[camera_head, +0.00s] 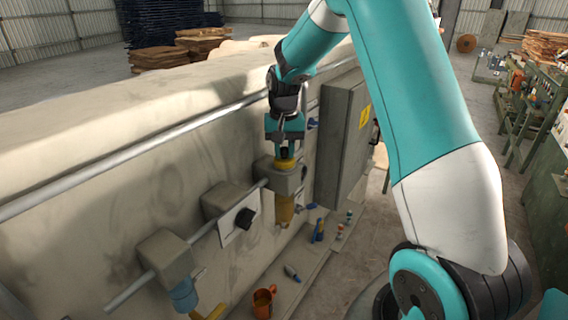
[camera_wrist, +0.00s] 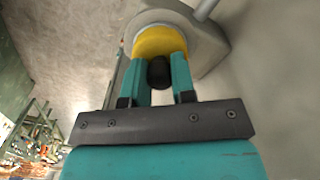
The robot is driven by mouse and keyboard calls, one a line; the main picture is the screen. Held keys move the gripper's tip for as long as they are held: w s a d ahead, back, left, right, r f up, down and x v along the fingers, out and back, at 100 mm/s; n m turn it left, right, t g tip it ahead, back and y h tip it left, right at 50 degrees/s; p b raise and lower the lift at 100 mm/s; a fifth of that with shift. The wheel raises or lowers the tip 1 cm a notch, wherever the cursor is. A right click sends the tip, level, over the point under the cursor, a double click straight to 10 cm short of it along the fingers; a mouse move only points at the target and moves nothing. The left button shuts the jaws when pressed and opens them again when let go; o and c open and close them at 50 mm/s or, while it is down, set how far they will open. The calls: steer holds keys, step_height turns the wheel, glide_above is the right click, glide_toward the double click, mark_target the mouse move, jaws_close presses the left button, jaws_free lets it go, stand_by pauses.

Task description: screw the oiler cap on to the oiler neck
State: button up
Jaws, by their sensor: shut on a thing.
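The yellow oiler cap (camera_wrist: 158,41) shows at the top of the wrist view, with a dark knob-like part (camera_wrist: 159,73) between my fingers. My gripper (camera_wrist: 160,62) points down with its teal fingers shut on the cap. In the head view my gripper (camera_head: 285,149) is above the oiler, a grey block (camera_head: 283,180) with an amber vessel (camera_head: 284,210) hanging under it. The yellow cap (camera_head: 285,164) is at the top of this block. The neck is hidden under the cap, so I cannot tell whether the threads are engaged.
A pipe (camera_head: 205,232) runs along the machine wall through other grey blocks (camera_head: 166,257). A grey cabinet (camera_head: 340,138) stands close on the right of the oiler. An orange mug (camera_head: 263,303) and small bottles sit on the ledge below.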

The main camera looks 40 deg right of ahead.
mark_target(284, 148)
steer(key=m, duration=0.5)
steer(key=shift+m+p, duration=0.3)
steer(key=shift+p, duration=0.1)
steer(key=o, duration=1)
step_height(284, 148, up, 17)
steer(key=b, duration=0.6)
steer(key=s+a+f+n+y+b, duration=0.1)
steer(key=s+a+f+n+b, duration=0.25)
steer(key=a+f+n, duration=0.35)
steer(key=s+a+f+n+b, duration=0.3)
steer(key=s+a+f, duration=0.15)
steer(key=a, duration=0.35)
steer(key=s+a+f+n+y+b, duration=0.1)
steer(key=s+a+f+n+b, duration=0.1)
steer(key=s, duration=0.4)
steer(key=s+a+f+n+y+b, duration=0.1)
steer(key=s+a+f+n, duration=0.3)
steer(key=s+a+f, duration=0.2)
steer(key=s+a+f+n+y+b, duration=0.1)
steer(key=s+a+f+n+b, duration=0.1)
steer(key=s, duration=0.6)
step_height(284, 148, down, 3)
steer(key=shift+a+r+n+b, duration=0.2)
steer(key=shift+a+n+b, duration=0.1)
steer(key=shift+a+n, duration=0.7)
